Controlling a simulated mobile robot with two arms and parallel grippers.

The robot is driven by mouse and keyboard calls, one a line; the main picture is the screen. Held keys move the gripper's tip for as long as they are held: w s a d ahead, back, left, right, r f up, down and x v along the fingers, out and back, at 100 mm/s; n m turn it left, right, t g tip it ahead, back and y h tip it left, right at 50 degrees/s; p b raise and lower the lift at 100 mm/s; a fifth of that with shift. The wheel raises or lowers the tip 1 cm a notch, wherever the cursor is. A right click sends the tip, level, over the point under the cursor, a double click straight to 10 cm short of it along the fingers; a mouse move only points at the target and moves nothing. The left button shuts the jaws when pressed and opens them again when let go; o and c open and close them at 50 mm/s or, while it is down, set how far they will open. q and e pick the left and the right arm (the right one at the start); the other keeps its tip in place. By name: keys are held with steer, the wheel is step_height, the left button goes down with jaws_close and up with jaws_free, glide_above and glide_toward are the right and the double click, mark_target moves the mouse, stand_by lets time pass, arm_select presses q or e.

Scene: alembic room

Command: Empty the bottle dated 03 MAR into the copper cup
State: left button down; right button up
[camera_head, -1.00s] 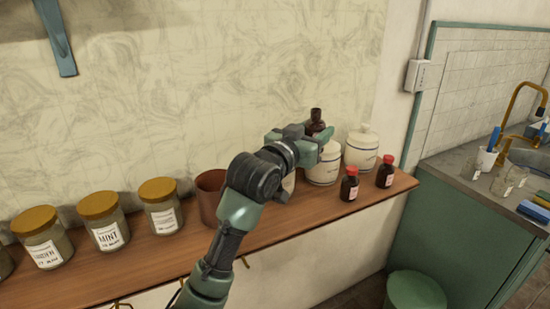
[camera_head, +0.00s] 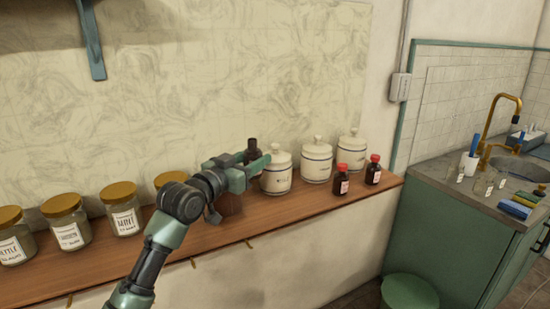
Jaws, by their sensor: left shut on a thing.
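My left gripper (camera_head: 249,170) is shut on a dark brown bottle (camera_head: 253,150), whose upper part and neck show above the fingers. No red cap shows on it, and it looks roughly upright. Its label is hidden, so I cannot read a date. The copper cup (camera_head: 230,205) stands on the wooden shelf, below and slightly left of the held bottle, partly hidden by my gripper and wrist. Two small red-capped brown bottles, one on the left (camera_head: 341,182) and one on the right (camera_head: 374,171), stand near the shelf's right end; their label text is too small to read. My right gripper is not in view.
The wooden shelf (camera_head: 285,212) runs along the wall. Several gold-lidded jars (camera_head: 122,212) stand on its left. Three white lidded canisters (camera_head: 276,178) stand at the back, right of the cup. A counter with a sink (camera_head: 525,166) is at the far right, with a green bin (camera_head: 408,292) below.

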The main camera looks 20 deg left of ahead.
arm_select(q)
steer(key=shift+s+a+f, duration=0.15)
steer(key=shift+a+f, duration=0.05)
steer(key=shift+a, duration=0.25)
steer(key=shift+a+f+n, duration=0.2)
steer(key=shift+n, duration=0.1)
steer(key=n+p, duration=0.2)
steer(key=n, duration=0.2)
steer(key=a+n+p, duration=0.1)
steer(key=n+p, duration=0.2)
steer(key=n, duration=0.2)
steer(key=w+a+n+p, duration=0.1)
steer(key=n+p, duration=0.1)
steer(key=n, duration=0.3)
steer(key=shift+p, duration=0.4)
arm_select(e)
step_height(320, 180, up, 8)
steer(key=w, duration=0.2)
arm_select(q)
steer(key=shift+r+n+p, duration=0.1)
steer(key=shift+n+p, duration=0.2)
steer(key=shift+p, duration=0.2)
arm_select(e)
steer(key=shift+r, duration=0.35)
arm_select(q)
steer(key=shift+p, duration=0.35)
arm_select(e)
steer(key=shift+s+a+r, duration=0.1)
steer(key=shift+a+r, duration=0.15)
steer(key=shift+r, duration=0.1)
